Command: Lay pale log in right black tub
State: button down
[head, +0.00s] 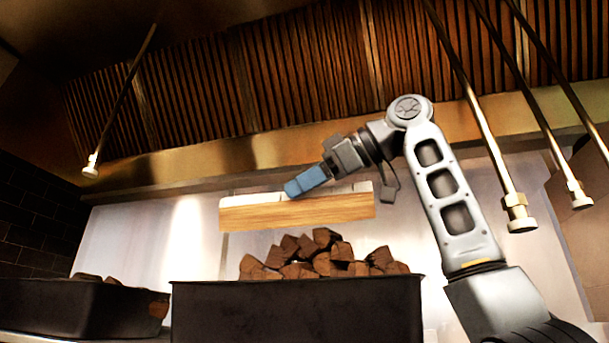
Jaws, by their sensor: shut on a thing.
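The pale log (297,214) is a long, light wooden piece with a whitish top. It hangs nearly level above the right black tub (297,312), with a gap between it and the pile below. My gripper (294,189), with blue fingers, comes down from the upper right and is shut on the log's top near its middle. The far finger and the exact contact are hidden. The right black tub is heaped with dark brown wood chunks (325,262) that rise above its rim. The tub's inside is hidden.
A left black tub (80,308) with a few brown chunks stands at the lower left, apart from the right one. Brass rods hang at the upper left (120,95) and at the right (480,110). A brass-coloured ledge (215,158) runs behind the arm.

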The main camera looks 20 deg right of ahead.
jog(key=w+d+f+p, duration=0.2)
jog(key=w+p, duration=0.4)
jog(key=w, duration=0.3)
jog(key=w+d+f+p, duration=0.3)
jog(key=w+d+p, duration=0.2)
jog(key=w, duration=0.4)
jog(key=shift+f+p, duration=0.15)
jog(key=shift+p, duration=0.2)
dwell(0.3)
jog(key=c, duration=0.6)
grip_release()
jog(key=shift+c, duration=0.2)
jog(key=o, duration=0.3)
jog(key=shift+f, duration=0.1)
jog(key=shift+f, duration=0.1)
